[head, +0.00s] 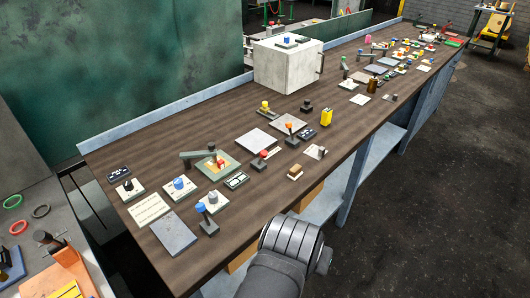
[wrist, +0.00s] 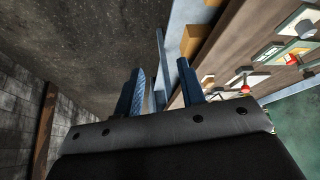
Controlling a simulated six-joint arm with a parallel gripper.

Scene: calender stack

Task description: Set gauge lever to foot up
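Several small levers stand on the brown bench, and I cannot tell from the frames which is the gauge lever. One has a blue knob (head: 200,207), one a red knob (head: 263,154), one an orange knob (head: 289,125), and one has a yellow top (head: 265,105). A dark green handle (head: 197,155) lies over a green-framed plate. My gripper (wrist: 160,75) shows in the wrist view with its two blue fingers apart and nothing between them. It is off the bench's front side. In the head view only my arm shows, and the gripper is hidden.
The bench top (head: 180,130) carries many small switches, plates and knobs. A large white box (head: 288,68) stands at its back middle. A pale blue ledge runs along the back edge. Dark floor (head: 440,150) lies clear to the right. A side table (head: 60,215) stands at left.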

